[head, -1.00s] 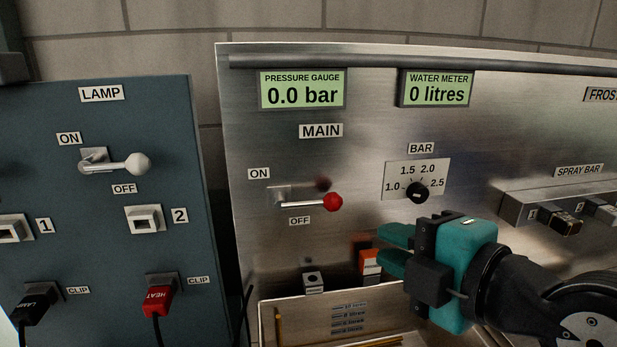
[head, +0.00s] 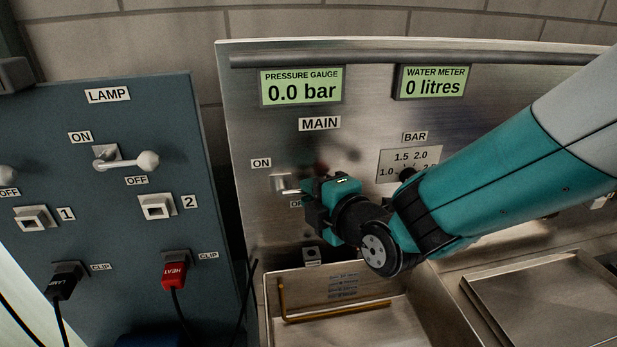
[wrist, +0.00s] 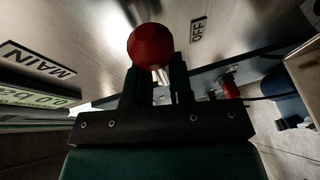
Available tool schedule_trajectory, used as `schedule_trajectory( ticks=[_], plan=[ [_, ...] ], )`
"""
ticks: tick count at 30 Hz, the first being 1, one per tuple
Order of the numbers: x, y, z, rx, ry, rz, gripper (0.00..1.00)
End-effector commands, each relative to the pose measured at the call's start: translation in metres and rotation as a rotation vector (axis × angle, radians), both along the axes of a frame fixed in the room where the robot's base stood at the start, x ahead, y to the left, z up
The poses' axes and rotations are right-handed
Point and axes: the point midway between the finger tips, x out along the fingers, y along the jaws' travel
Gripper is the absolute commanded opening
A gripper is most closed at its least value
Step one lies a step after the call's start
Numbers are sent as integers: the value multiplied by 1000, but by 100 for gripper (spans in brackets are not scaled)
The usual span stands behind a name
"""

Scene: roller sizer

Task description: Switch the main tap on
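The main tap's lever has a red ball knob (wrist: 150,46), seen close up in the wrist view. In the head view the lever's metal mount (head: 281,183) shows below the MAIN label (head: 319,124), while my gripper hides the knob. My gripper (head: 318,195) is at the lever in front of the panel. In the wrist view its two fingers (wrist: 156,75) stand apart, with the knob at their tips and overlapping the gap between them. I cannot tell whether they touch it. The pressure gauge (head: 302,87) reads 0.0 bar and the water meter (head: 432,82) reads 0 litres.
The BAR dial (head: 407,174) is right of the lever, partly behind my arm. A metal tray (head: 270,320) with a bent brass rod (head: 335,313) lies below. The blue lamp panel (head: 190,120) with its own lever (head: 140,160) stands to the left.

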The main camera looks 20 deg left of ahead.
Motion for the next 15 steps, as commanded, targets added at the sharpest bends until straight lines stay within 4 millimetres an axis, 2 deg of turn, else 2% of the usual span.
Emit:
schedule_trajectory(
  ticks=[4, 13, 14, 15],
  plan=[
    [7, 9, -2, -2, 1, 0, 21],
    [8, 11, -3, -1, 0, -1, 21],
    [8, 11, -3, -1, 0, -1, 18],
    [8, 11, -3, -1, 0, -1, 9]
  ],
)
